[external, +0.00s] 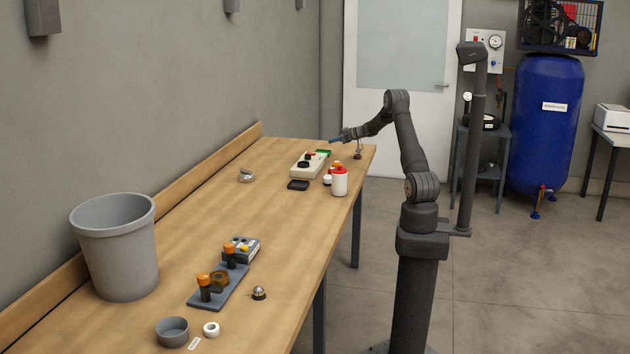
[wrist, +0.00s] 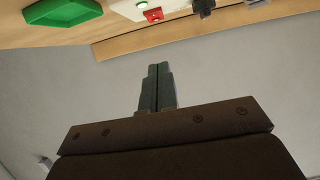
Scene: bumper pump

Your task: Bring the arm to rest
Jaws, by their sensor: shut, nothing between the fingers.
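My gripper (external: 336,139) is at the far end of the wooden table (external: 225,215), held above its surface. My arm is raised and bent at the elbow, with the forearm reaching left and down over the table. In the wrist view the two fingers of my gripper (wrist: 158,72) lie together with nothing between them. They point toward the grey wall, clear of any object in that view.
A grey bin (external: 117,245) and a base with orange-topped posts (external: 219,287) stand nearer. The table's middle is mostly clear.

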